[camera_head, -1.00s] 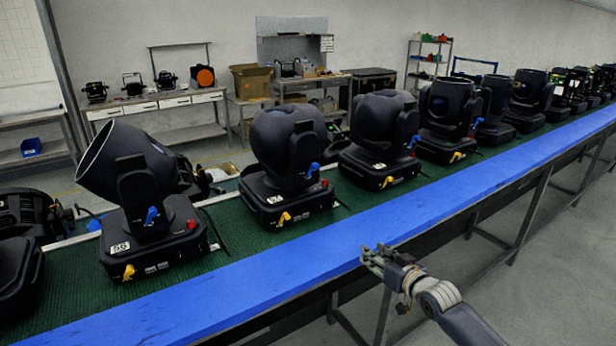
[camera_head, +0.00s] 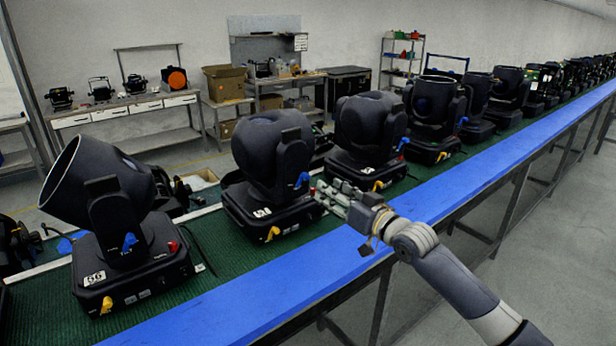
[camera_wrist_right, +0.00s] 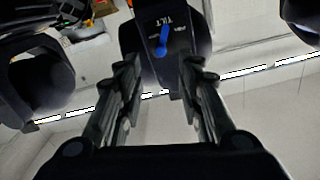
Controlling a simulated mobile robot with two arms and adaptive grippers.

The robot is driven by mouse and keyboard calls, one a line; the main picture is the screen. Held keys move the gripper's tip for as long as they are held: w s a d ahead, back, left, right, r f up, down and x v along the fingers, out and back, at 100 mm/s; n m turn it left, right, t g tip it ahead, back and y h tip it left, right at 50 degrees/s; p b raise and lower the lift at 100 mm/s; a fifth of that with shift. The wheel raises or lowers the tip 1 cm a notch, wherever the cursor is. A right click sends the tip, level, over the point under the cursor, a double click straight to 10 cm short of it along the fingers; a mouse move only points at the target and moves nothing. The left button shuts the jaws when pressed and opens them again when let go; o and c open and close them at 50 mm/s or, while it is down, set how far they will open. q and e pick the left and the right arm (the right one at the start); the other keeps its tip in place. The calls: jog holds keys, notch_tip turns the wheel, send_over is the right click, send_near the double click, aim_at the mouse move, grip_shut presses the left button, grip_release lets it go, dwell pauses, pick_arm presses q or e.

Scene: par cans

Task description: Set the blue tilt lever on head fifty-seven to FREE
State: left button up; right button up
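The head beside the one marked 56 (camera_head: 95,278) is a black moving light (camera_head: 262,145) on the belt; its own number label (camera_head: 262,212) is too small to read. Its blue tilt lever (camera_head: 302,180) is on the side of the yoke arm. In the right wrist view the blue lever (camera_wrist_right: 163,36) lies beside the word TILT, beyond the fingertips. My right gripper (camera_head: 325,194) is just right of this head, close to the lever in the picture. Its two fingers (camera_wrist_right: 158,75) are apart with nothing between them. My left gripper is not in view.
Several similar heads stand in a row on the green belt (camera_head: 225,268). Each near base has a yellow lever (camera_head: 272,233). A blue rail (camera_head: 270,305) runs along the belt's front edge, below my right arm. Benches and a cardboard box (camera_head: 225,82) stand behind.

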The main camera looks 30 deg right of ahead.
aim_at(308, 177)
jog(key=w, duration=0.2)
jog(key=w+p, duration=0.1)
jog(key=w, duration=0.2)
jog(key=w+p, duration=0.1)
jog(key=w, duration=0.2)
jog(key=shift+a+r, duration=0.1)
jog(key=shift+a, duration=0.25)
jog(key=shift+w, duration=0.5)
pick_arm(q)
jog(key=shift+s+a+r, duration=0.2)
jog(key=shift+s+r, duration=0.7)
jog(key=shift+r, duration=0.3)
pick_arm(e)
grip_shut()
